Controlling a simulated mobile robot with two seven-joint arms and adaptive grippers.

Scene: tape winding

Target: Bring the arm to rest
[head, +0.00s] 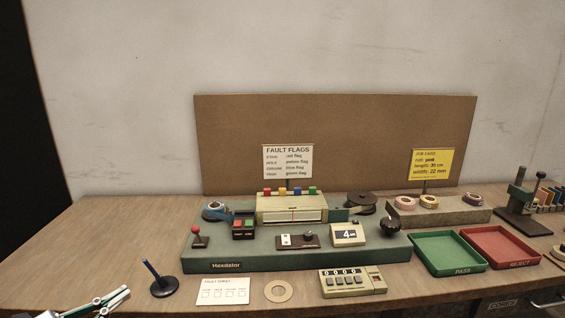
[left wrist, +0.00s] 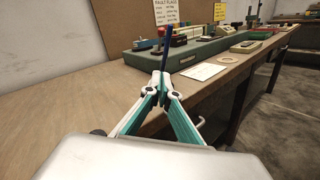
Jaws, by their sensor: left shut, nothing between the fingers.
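My left gripper (head: 122,293) is at the bottom left of the head view, near the table's front edge. In the left wrist view, its fingers (left wrist: 162,80) meet at the tips and are shut, with nothing held. A blue pen (head: 151,268) stands tilted in a round black base (head: 165,287), just right of and beyond the gripper. In the left wrist view, the pen (left wrist: 165,42) shows right behind the fingertips, and its base is hidden. My right gripper is not in view.
The green winding machine (head: 290,261) fills the middle of the wooden table (head: 75,240). In front lie a white fault card (head: 222,284), a cardboard ring (head: 278,291) and a counter (head: 352,282). Green (head: 448,252) and red (head: 500,246) trays are at right. The table's left part is clear.

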